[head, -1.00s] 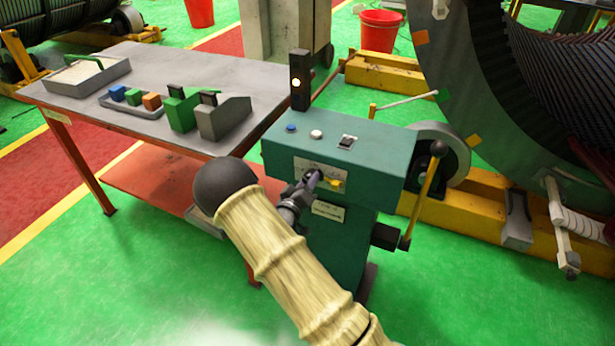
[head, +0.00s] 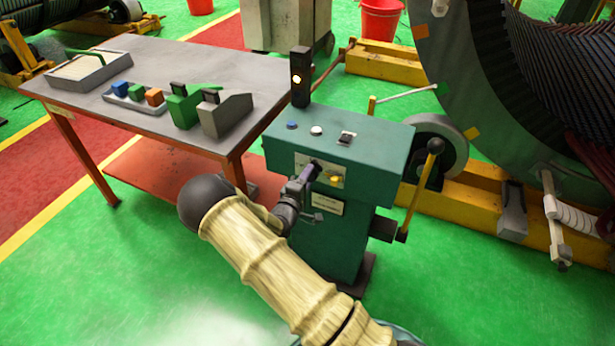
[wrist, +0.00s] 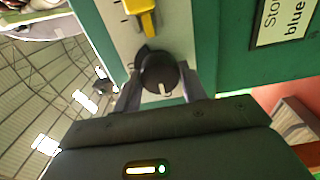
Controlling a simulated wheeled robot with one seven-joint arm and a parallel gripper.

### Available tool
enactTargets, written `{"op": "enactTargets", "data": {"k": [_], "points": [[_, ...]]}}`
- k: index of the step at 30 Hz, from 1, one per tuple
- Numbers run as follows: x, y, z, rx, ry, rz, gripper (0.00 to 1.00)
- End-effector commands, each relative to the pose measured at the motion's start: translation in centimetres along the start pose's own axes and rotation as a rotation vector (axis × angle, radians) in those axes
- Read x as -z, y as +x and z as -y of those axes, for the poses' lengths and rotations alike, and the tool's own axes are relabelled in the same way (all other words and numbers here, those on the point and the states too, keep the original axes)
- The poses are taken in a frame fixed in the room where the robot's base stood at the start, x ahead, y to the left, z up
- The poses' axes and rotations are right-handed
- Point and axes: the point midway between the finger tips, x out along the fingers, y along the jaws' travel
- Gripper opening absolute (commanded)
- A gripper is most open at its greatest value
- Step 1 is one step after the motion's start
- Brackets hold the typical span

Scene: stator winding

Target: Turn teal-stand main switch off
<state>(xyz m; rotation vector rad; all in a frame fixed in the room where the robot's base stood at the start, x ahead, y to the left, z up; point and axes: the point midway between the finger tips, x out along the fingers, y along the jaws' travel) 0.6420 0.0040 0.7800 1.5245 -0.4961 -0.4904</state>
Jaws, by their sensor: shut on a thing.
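The teal stand (head: 345,225) stands in the middle of the head view, with a pale switch plate (head: 333,181) on its front. A round black knob (wrist: 160,72) with a pale pointer mark fills the middle of the wrist view; it looks like the main switch. My gripper (wrist: 160,83) is shut on this knob, one finger on each side. In the head view my gripper (head: 308,175) reaches the plate from the lower left and hides the knob. A yellow switch (wrist: 142,18) sits beside the knob, apart from the fingers; it also shows in the head view (head: 336,180).
A grey-topped table (head: 190,62) with blocks and trays stands at left. Green floor in front is clear.

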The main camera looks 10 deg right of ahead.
Motion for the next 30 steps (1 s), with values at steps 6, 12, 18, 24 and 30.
{"op": "enactTargets", "data": {"k": [6, 12, 18, 24, 30], "points": [[0.21, -0.08, 0.05, 0.001, -0.027, -0.005, 0.19], [0.2, -0.08, 0.07, 0.001, -0.028, -0.005, 0.19], [0.18, -0.07, 0.06, 0.001, -0.027, -0.004, 0.59], [0.09, -0.04, 0.04, 0.001, -0.026, -0.002, 0.63], [0.08, -0.4, 0.05, 0.001, -0.026, -0.002, 0.63]]}}
